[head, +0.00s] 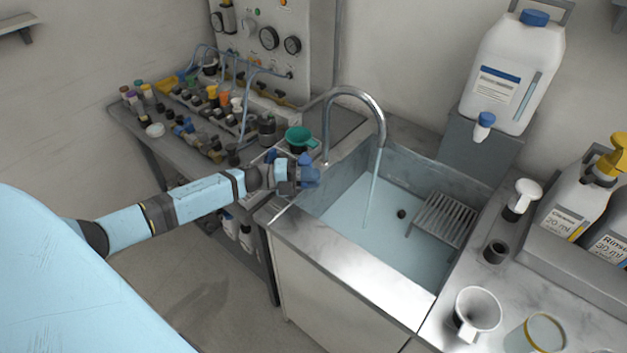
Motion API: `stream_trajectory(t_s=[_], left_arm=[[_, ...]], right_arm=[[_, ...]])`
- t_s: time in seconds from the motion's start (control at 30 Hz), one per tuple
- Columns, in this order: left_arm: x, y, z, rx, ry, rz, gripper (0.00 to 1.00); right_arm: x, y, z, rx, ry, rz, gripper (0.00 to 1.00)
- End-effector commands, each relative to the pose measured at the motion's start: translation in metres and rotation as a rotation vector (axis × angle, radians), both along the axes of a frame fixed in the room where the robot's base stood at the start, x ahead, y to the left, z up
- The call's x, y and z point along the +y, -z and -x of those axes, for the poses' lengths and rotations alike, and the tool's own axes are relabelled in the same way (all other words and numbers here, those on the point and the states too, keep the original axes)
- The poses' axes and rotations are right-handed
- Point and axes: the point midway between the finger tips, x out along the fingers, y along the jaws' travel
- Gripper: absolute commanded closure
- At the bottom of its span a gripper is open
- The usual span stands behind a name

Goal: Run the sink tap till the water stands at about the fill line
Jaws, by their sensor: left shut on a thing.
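The sink (350,262) is a grey basin set in the counter. Its curved metal tap (382,122) stands at the back left, and a thin stream of water (371,190) falls from the spout into the basin. Pale blue water (345,212) covers the basin floor. I cannot make out the fill line. My left gripper (312,172) is at the sink's left rim, beside the tap's base. It is shut on what seems to be the tap handle, mostly hidden by the fingers. My right gripper is out of view.
A drain rack (443,220) sits in the sink's right side. A white canister (513,70) stands behind it. A green funnel (299,136) is close behind my left gripper.

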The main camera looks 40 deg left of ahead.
Motion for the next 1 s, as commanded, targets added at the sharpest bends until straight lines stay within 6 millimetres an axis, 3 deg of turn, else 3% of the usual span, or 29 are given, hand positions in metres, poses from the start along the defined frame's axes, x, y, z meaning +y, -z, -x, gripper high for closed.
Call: stream_trajectory(t_s=[0.13, 0.17, 0.27, 0.67, 1.0], left_arm=[[0.000, -0.001, 0.000, -0.001, -0.002, -0.001, 1.00], [0.000, -0.001, 0.000, 0.000, -0.003, -0.001, 0.83], [0.000, 0.000, 0.000, -0.001, -0.003, -0.001, 0.60], [0.006, 0.002, 0.005, 0.002, -0.003, -0.001, 0.60], [0.064, 0.004, 0.046, 0.005, -0.004, -0.003, 0.60]], right_arm=[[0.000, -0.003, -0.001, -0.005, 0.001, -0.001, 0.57], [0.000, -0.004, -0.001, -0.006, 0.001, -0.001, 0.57], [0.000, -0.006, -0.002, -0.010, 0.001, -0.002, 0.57], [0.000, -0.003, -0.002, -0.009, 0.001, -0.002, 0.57], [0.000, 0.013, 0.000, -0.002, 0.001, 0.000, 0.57]])
